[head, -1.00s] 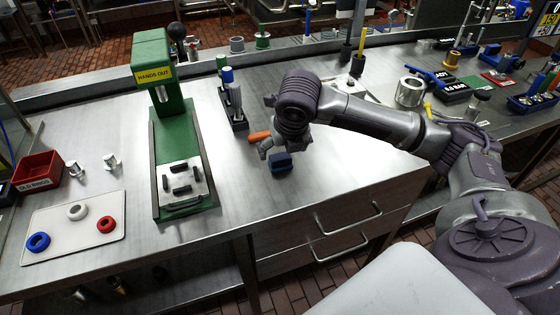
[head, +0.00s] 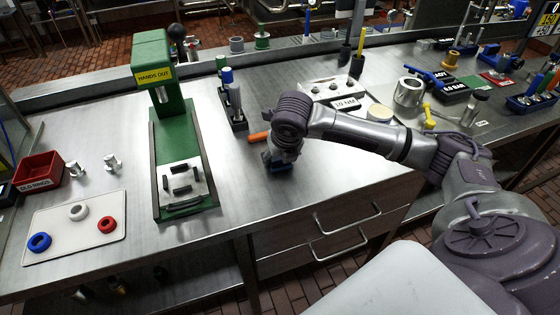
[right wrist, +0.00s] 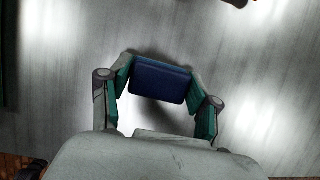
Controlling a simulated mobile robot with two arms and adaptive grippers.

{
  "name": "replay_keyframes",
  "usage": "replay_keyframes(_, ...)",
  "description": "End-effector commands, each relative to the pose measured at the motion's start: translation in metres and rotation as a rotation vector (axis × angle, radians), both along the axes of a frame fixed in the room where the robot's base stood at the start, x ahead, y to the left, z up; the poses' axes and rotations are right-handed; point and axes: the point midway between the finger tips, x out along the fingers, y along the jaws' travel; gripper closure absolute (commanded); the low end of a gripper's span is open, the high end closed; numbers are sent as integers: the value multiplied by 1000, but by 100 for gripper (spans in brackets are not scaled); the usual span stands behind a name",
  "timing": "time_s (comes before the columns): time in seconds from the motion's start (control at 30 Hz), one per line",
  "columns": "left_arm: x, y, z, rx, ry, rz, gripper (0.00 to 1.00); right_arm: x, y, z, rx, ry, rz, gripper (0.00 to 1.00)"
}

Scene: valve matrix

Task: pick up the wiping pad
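The wiping pad is a dark blue block (right wrist: 160,80) on the steel bench. In the right wrist view it lies between the two fingers of my right gripper (right wrist: 163,90), close beside both, with no clear gap at its sides. The fingers are spread about the pad's width; firm contact cannot be made out. In the head view the right gripper (head: 280,160) points down over the pad near the bench's front, hiding most of it. My left gripper is not in view.
An orange-handled item (head: 259,137) lies just behind the gripper. A rack with blue and grey tools (head: 233,110) stands behind it. A green press (head: 180,150) is to the left.

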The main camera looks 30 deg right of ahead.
Motion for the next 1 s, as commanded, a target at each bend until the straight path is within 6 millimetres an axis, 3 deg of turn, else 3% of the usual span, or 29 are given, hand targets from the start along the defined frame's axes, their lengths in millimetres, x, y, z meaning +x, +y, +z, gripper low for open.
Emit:
replay_keyframes(0.03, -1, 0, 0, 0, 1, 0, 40, 0, 0, 0, 1, 0, 0, 53)
replay_keyframes(0.13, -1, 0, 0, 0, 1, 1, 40, 0, 0, 0, 1, 0, 0, 68)
replay_keyframes(0.47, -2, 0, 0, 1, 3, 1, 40, 1, 0, 5, 1, -2, -1, 68)
replay_keyframes(0.73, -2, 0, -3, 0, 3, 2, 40, 1, -1, 43, 0, -5, -1, 68)
replay_keyframes(1.0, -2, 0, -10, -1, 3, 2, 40, 16, -61, 77, 1, -2, -8, 68)
